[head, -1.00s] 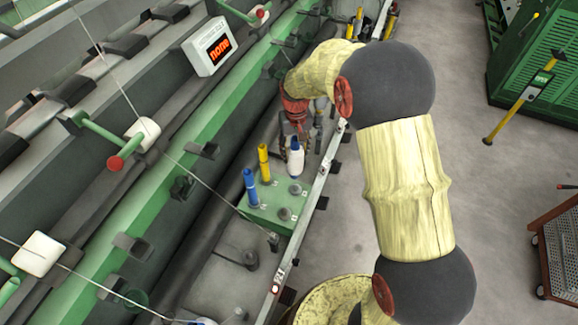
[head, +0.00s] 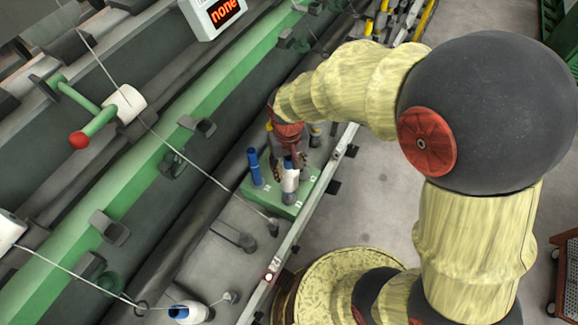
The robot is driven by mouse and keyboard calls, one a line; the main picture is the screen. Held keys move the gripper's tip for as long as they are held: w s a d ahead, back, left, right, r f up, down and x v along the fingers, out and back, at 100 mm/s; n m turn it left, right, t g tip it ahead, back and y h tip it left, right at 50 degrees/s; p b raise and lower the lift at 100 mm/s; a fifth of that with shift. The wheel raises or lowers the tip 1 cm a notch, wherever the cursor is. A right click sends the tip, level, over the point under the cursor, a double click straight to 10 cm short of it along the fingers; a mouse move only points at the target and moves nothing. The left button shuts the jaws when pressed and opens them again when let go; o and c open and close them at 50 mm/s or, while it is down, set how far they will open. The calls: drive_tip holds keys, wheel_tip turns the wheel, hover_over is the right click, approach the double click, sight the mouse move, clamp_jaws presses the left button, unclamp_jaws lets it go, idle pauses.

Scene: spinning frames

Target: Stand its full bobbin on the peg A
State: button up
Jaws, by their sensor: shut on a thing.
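My gripper (head: 288,172) points down over a small green board (head: 290,211). It is shut on a white bobbin (head: 290,181) with a blue top, held upright. The bobbin's lower end is just above or touching a grey peg (head: 288,198) at the board's near end; I cannot tell which. A blue tube (head: 254,167) stands on the board to the left of the gripper. A yellow tube is mostly hidden behind my gripper. Small labels lie on the board, but I cannot read which one marks peg A.
Another white and blue bobbin (head: 187,312) lies at the lower left, with a thread running to it. A white bobbin (head: 124,103) sits beside a red-knobbed green handle (head: 80,140). A display (head: 222,12) reads "none".

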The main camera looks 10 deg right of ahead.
sight(288, 159)
drive_tip(key=shift+f+b, duration=1.2)
drive_tip(key=shift+f, duration=0.3)
drive_tip(key=shift+f+b, duration=0.65)
drive_tip(key=shift+f, duration=1.2)
drive_tip(key=o, duration=1.4)
drive_tip(key=shift+o, duration=0.2)
wheel_tip(288, 159, up, 12)
